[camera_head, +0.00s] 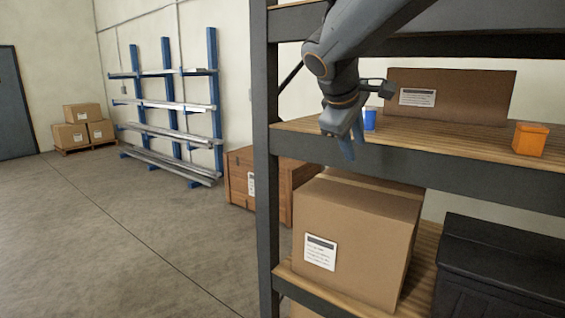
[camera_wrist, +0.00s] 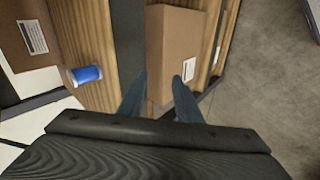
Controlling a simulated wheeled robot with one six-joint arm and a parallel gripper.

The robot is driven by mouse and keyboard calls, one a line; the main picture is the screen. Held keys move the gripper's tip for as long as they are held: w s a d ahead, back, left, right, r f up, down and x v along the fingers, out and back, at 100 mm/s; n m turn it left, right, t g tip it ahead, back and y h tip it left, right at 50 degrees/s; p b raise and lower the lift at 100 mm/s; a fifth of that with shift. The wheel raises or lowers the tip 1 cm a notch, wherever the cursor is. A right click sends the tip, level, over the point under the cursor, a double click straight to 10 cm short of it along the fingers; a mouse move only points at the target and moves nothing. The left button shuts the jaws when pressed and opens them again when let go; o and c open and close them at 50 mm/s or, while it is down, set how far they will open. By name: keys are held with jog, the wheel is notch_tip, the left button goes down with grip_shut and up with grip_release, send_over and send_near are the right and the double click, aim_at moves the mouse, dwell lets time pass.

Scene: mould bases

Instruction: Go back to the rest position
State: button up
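My gripper (camera_head: 348,146) hangs in front of the shelf rack's middle board, fingers pointing down. In the wrist view my gripper (camera_wrist: 160,95) shows two blue-grey fingers apart with nothing between them. A blue cylinder (camera_head: 370,119) stands on the middle board just behind the gripper. It also shows in the wrist view as a blue cylinder with a white end (camera_wrist: 87,75), left of the fingers and apart from them. An orange block-like item (camera_head: 530,139) sits on the same board to the right.
The rack's dark upright (camera_head: 264,200) and middle shelf edge (camera_head: 450,176) are close to my arm. A cardboard box (camera_head: 350,235) and a black case (camera_head: 500,265) sit on the lower shelf. Another box (camera_head: 460,95) stands behind. Open floor (camera_head: 120,240) lies left.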

jog(key=s+d+f+m+g+y, duration=0.1)
jog(key=s+f+m+g+y, duration=0.1)
jog(key=s+f, duration=0.9)
jog(key=s+d+f+m+g+y, duration=0.2)
jog(key=s+f+m+g, duration=0.2)
jog(key=s+f+m, duration=0.3)
jog(key=s+f, duration=0.5)
jog(key=f, duration=0.7)
jog(key=shift+m, duration=0.3)
